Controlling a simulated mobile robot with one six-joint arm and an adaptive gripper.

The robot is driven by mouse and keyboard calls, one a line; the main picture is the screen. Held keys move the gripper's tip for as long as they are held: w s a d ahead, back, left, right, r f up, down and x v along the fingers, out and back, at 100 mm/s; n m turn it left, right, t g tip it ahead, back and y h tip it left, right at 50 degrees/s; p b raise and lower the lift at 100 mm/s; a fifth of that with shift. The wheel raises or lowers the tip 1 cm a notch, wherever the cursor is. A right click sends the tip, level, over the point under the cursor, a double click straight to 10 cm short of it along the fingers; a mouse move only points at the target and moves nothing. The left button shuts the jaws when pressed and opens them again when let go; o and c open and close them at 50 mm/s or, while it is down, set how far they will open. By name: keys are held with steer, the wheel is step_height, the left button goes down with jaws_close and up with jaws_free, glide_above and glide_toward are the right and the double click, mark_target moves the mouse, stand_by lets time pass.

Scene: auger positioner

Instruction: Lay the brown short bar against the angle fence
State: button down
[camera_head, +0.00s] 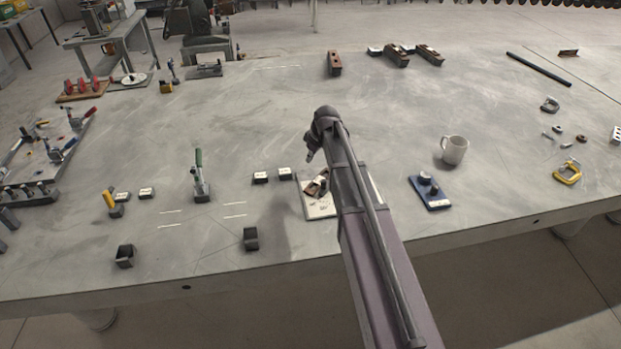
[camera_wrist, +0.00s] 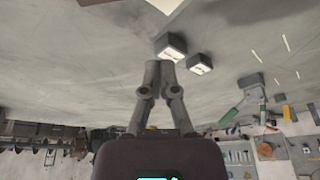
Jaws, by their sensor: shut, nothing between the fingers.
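My gripper (camera_head: 311,156) is in the air over the near middle of the table. In the wrist view its two fingers (camera_wrist: 160,66) meet at the tips, with nothing between them. A small brown piece (camera_head: 316,187) lies on a pale board (camera_head: 322,211), partly hidden by my arm; I cannot tell if it is the brown short bar. A brownish angled piece (camera_head: 568,53) lies at the far right, too small to identify. I cannot clearly pick out the angle fence.
Two labelled blocks (camera_head: 273,176) stand left of the board. A green-handled clamp (camera_head: 200,180) stands farther left. Dark brackets (camera_head: 250,238) sit near the front edge. A mug (camera_head: 454,150) and a blue fixture (camera_head: 430,193) are to the right. The middle of the table behind is clear.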

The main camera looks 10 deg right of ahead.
mark_target(315, 180)
steer(key=shift+w+n, duration=0.3)
steer(key=shift+w, duration=0.6)
steer(key=shift+f, duration=0.15)
steer(key=b+x, duration=0.9)
steer(key=x, duration=0.1)
steer(key=shift+b, duration=0.35)
steer(key=shift+s+d, duration=1.4)
steer(key=shift+s+d, duration=0.6)
steer(key=shift+s, duration=0.05)
steer(key=shift+w, duration=0.15)
